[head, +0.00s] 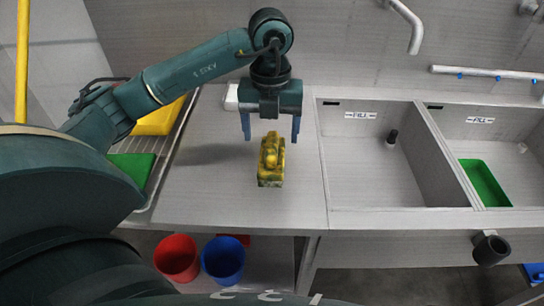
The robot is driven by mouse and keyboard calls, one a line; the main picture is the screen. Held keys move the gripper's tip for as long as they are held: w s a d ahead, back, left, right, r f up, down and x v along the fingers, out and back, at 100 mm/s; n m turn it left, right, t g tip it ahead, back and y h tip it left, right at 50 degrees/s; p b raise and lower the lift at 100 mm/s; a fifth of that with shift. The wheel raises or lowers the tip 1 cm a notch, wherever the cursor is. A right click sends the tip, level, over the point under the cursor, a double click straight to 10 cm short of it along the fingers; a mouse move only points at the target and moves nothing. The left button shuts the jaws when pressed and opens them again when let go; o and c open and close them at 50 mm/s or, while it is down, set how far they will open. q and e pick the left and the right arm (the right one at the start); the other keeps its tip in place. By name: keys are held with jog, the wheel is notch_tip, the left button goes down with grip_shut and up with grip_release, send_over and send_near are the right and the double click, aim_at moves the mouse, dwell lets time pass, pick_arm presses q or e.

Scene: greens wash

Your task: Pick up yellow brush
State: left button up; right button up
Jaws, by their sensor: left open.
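The yellow brush (270,152) lies on the grey steel counter, left of the sinks. A yellow-and-dark block-shaped part (270,177) shows at its near end; I cannot tell whether it is part of the brush. My left gripper (270,136) points down just above and behind the brush, with its two blue fingers apart on either side of the brush's far end. The gripper is open and holds nothing. My right gripper is not in view.
Two sink basins (375,185) are to the right, with a green tray (485,183) in the far one. A rack at left holds a yellow board (158,120) and a green board (133,168). Red (177,258) and blue (223,260) buckets stand below the counter.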

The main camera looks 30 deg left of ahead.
aim_at(272, 142)
pick_arm(q)
jog(key=f, duration=0.5)
jog(key=shift+s+d+f+p, duration=0.1)
jog(key=shift+s+d+p, duration=0.1)
jog(key=shift+p, duration=0.15)
jog(key=shift+w, duration=0.1)
jog(key=c, duration=1.1)
